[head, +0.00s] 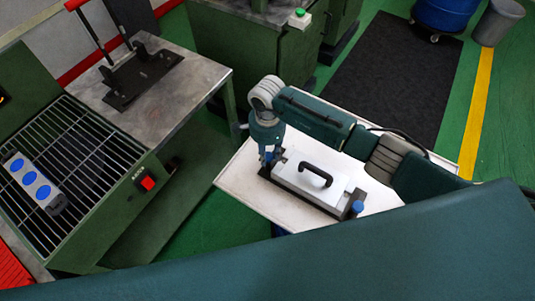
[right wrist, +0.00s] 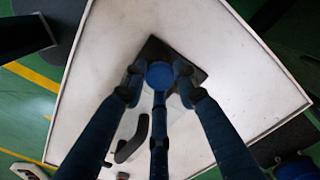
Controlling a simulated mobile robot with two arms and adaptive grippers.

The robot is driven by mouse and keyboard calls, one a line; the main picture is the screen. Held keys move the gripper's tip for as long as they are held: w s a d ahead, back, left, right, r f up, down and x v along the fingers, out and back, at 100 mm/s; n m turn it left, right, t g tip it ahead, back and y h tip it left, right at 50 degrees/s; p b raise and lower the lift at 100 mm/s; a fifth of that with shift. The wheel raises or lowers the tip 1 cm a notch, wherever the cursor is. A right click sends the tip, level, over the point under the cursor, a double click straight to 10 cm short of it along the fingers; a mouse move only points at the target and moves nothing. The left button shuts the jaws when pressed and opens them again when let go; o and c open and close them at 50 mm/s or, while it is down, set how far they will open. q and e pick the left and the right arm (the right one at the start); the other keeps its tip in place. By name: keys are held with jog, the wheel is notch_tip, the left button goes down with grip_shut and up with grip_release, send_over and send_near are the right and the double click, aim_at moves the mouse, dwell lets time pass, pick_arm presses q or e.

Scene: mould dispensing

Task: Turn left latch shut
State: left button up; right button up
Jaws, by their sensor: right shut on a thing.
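The mould (head: 310,183) lies on a white-topped table, with a pale lid, a dark base and a black arched handle (head: 316,172) on top. One latch with a blue knob (head: 357,207) stands at its right front corner. My right gripper (head: 269,157) points down at the opposite, left end of the mould and hides most of the left latch there. In the right wrist view its fingers are closed around the blue knob of that latch (right wrist: 160,75). The latch's exact angle is hard to tell. My left gripper is out of view.
The white table top (head: 245,182) is bare around the mould. At left is a green unit with a wire rack (head: 75,150) holding a grey block with blue discs (head: 30,179). Behind it stands a metal bench (head: 190,85) with a black fixture (head: 140,76). Green floor shows between.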

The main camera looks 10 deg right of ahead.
jog(key=m+b, duration=0.1)
jog(key=b, duration=0.1)
jog(key=m+b, duration=0.2)
jog(key=shift+w+f, duration=0.1)
jog(key=shift+f, duration=0.1)
jog(key=m+b, duration=0.1)
jog(key=m, duration=0.1)
jog(key=shift+m+b, duration=0.35)
jog(key=shift+m, duration=0.05)
jog(key=m+b, duration=0.3)
jog(key=m, duration=0.3)
jog(key=shift+r, duration=0.1)
jog(key=shift+r+m+b, duration=0.15)
jog(key=shift+m+b, duration=1.1)
jog(key=shift+m, duration=1.45)
jog(key=o, duration=1.1)
jog(key=shift+o, duration=0.2)
